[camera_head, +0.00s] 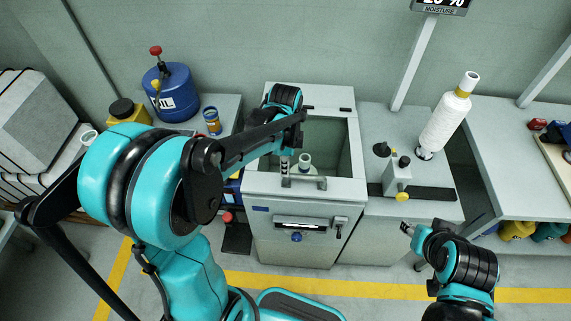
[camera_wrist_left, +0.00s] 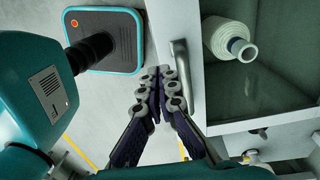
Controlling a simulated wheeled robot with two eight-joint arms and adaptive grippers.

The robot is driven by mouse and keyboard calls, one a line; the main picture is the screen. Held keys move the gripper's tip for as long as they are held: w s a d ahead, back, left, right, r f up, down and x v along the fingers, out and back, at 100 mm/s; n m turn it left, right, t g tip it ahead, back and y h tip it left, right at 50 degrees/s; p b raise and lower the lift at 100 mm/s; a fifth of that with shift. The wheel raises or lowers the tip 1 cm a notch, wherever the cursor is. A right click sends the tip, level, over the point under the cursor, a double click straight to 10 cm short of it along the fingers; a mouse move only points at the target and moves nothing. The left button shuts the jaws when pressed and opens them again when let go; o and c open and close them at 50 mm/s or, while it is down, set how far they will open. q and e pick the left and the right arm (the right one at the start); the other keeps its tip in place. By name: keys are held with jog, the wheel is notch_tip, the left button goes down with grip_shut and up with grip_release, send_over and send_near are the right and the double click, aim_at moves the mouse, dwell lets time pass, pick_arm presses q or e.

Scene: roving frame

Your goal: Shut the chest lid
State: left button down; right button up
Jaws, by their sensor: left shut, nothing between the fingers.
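The grey chest (camera_head: 258,188) stands against the wall with its top open, and its inside shows. A metal bar handle (camera_head: 304,182) runs along the near edge of its top; it also shows in the wrist view (camera_wrist_left: 179,78). I cannot tell whether that handled strip is part of the lid. A white yarn cone (camera_wrist_left: 228,36) lies in the chest. My left gripper (camera_head: 284,172) points down beside the handle's left end. In the wrist view its fingertips (camera_wrist_left: 162,72) are shut, empty and just left of the handle. My right gripper (camera_head: 406,229) is away at the lower right.
A counter (camera_head: 430,208) with a winding device and a large white cone (camera_head: 446,120) adjoins the chest on the right. A blue oil can (camera_head: 171,92) stands on the left counter. Open floor with yellow lines (camera_head: 340,290) lies in front.

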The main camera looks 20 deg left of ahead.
aim_at(285, 192)
pick_arm(q)
jog(key=f, duration=0.3)
jog(key=f+b, duration=0.1)
jog(key=f, duration=0.2)
jog(key=f+b, duration=0.1)
jog(key=f, duration=0.2)
jog(key=shift+s+d+f, duration=0.1)
jog(key=shift+s, duration=0.2)
pick_arm(e)
notch_tip(285, 192, down, 3)
